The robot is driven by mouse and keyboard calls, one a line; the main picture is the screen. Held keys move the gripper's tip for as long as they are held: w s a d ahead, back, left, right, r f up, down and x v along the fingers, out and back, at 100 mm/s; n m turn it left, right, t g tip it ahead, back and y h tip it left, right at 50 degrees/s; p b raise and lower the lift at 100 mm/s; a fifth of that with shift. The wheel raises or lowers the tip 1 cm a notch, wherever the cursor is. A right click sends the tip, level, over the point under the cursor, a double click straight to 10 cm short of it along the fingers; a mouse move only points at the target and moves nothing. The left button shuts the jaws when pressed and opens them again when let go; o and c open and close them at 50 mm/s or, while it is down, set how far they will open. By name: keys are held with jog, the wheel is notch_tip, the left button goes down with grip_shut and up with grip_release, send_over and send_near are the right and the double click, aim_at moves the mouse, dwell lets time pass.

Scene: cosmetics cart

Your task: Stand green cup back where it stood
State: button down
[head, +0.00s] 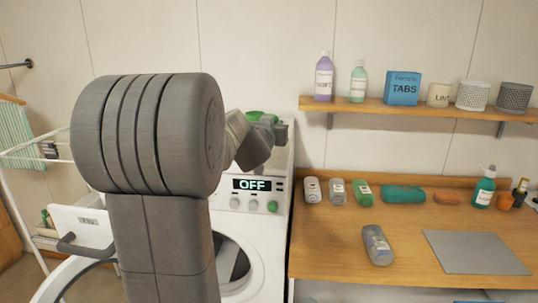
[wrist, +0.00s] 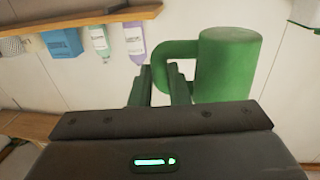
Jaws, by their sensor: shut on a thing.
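The green cup (wrist: 226,68) is large in the wrist view, with its handle (wrist: 168,50) pointing left toward my fingers. My gripper (wrist: 162,86) is shut on this handle. In the head view my gripper (head: 272,131) is over the top of the white washing machine (head: 276,160). Only a strip of the green cup (head: 255,115) shows there; my arm and gripper hide the rest. I cannot tell whether the cup touches the machine top.
A wooden counter (head: 340,235) to the right holds several bottles and a grey mat (head: 475,252). A wall shelf (head: 425,111) above it carries bottles, a blue box (head: 403,88) and pots. A drying rack (head: 25,155) stands at the left.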

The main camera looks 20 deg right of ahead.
aim_at(274, 158)
jog(key=shift+f+b, duration=1.2)
jog(key=shift+f, duration=1.9)
jog(key=shift+f, duration=0.2)
jog(key=c, duration=1.4)
grip_release()
jog(key=shift+f+b, duration=0.1)
jog(key=shift+b, duration=0.3)
jog(key=v, duration=1.3)
jog(key=shift+s+a, duration=0.25)
jog(key=shift+s, duration=0.1)
jog(key=shift+f, duration=0.1)
